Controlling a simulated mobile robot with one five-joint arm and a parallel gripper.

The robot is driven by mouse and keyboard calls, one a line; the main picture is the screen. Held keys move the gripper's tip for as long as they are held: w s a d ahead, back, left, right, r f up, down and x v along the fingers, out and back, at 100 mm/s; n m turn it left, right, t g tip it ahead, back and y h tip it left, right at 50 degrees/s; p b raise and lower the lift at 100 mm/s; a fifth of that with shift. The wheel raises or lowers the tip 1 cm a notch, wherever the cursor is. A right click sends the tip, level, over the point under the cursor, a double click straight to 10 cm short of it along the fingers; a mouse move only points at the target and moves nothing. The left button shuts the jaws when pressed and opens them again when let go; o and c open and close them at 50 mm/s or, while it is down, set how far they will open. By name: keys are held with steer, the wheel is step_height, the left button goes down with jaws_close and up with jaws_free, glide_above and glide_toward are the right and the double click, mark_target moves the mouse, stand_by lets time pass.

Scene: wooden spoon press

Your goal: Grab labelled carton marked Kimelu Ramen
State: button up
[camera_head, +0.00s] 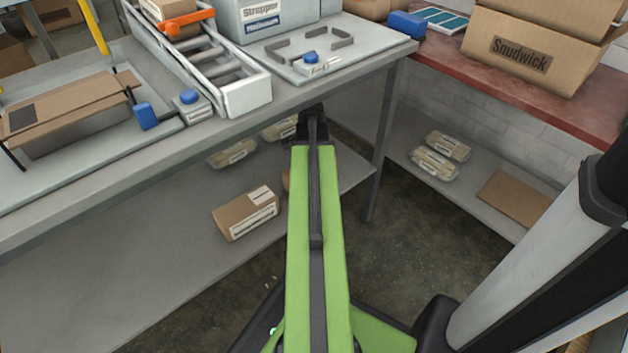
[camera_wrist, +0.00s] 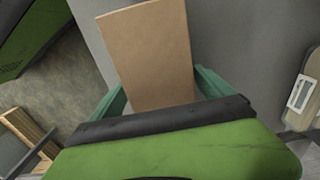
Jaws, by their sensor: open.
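A brown carton with a white label (camera_head: 247,212) lies on the lower shelf under the bench in the head view. Its print is too small to read, so I cannot tell whether it says Kimelu Ramen. Another brown item shows in slivers behind my arm, mostly hidden. In the wrist view a plain brown carton (camera_wrist: 148,45) reaches up from between the green fingers of my gripper (camera_wrist: 160,92). The jaws are open on either side of it. No label shows on its visible face. I cannot tell whether it touches the fingers.
The grey bench top (camera_head: 200,130) overhangs the lower shelf, and a bench leg (camera_head: 383,140) stands right of my arm. Clear packs (camera_head: 232,153) lie deeper on the shelf. More packs (camera_head: 436,162) and flat cardboard (camera_head: 514,197) lie on the right lower shelf.

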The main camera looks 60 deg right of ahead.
steer(key=shift+f, duration=0.15)
steer(key=shift+c, duration=0.4)
steer(key=c, duration=1.7)
steer(key=shift+p, duration=0.35)
